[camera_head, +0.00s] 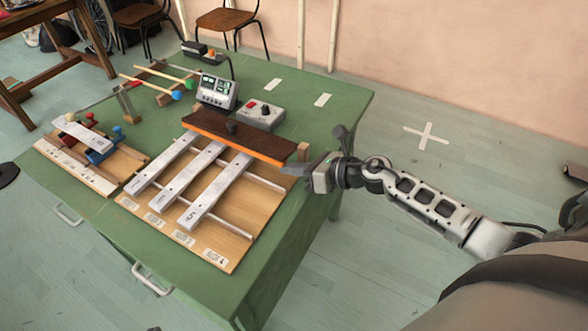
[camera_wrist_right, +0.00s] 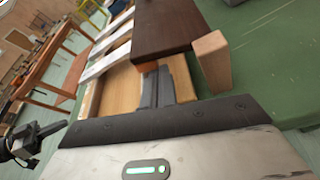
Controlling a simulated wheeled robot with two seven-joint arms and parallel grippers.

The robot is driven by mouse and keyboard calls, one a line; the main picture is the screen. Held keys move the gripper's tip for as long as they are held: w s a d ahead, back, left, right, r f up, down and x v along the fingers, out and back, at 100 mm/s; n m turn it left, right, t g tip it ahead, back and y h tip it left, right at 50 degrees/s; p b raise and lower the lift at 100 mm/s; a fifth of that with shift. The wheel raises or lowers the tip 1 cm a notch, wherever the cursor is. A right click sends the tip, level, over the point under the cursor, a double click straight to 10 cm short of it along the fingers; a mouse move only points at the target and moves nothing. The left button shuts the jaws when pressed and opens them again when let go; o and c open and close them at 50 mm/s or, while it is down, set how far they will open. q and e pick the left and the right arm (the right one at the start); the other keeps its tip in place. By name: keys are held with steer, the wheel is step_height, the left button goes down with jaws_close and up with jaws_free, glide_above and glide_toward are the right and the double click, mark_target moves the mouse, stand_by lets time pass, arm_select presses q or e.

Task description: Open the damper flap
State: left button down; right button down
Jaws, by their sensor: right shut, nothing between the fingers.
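The flap also shows in the right wrist view (camera_wrist_right: 168,30). My right gripper (camera_head: 288,170) is shut and empty at the flap's right end. In the right wrist view its fingertips (camera_wrist_right: 157,82) appear right by the orange edge, over the wooden base; I cannot tell whether they touch. My left gripper is not in the head view.
A wooden post (camera_wrist_right: 211,60) stands close beside the right fingers. Grey boxes (camera_head: 260,115) stand behind the flap, with mallets (camera_head: 150,83) further left. A smaller bar instrument (camera_head: 85,150) sits at the left. The green table's (camera_head: 345,95) far right corner is mostly clear.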

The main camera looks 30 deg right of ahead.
mark_target(282, 155)
step_height(282, 155, up, 2)
steer(key=m+y, duration=0.1)
steer(key=m, duration=0.1)
steer(key=shift+m, duration=0.4)
steer(key=m+y, duration=0.1)
steer(key=r+m, duration=0.1)
steer(key=shift+w+d+r+m+g+y+b, duration=0.2)
steer(key=shift+d+r+m+g+y+b, duration=0.1)
steer(key=shift+m+y+b, duration=0.1)
steer(key=m, duration=0.1)
steer(key=r+m, duration=0.1)
steer(key=m+y+b, duration=0.1)
steer(key=shift+w+d+r, duration=0.2)
steer(key=shift+w+d, duration=0.05)
steer(key=shift+d, duration=0.15)
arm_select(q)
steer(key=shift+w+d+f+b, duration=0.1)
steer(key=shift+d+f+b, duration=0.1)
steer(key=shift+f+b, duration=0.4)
arm_select(e)
steer(key=shift+w+d+r+m+y, duration=0.2)
steer(key=shift+d+r+m+y, duration=0.15)
steer(key=shift+m, duration=0.5)
steer(key=shift+w+d+r+m+y, duration=0.25)
steer(key=shift+m+y, duration=0.1)
steer(key=shift+m, duration=0.5)
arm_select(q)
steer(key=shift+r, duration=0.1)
arm_select(e)
steer(key=shift+d, duration=0.1)
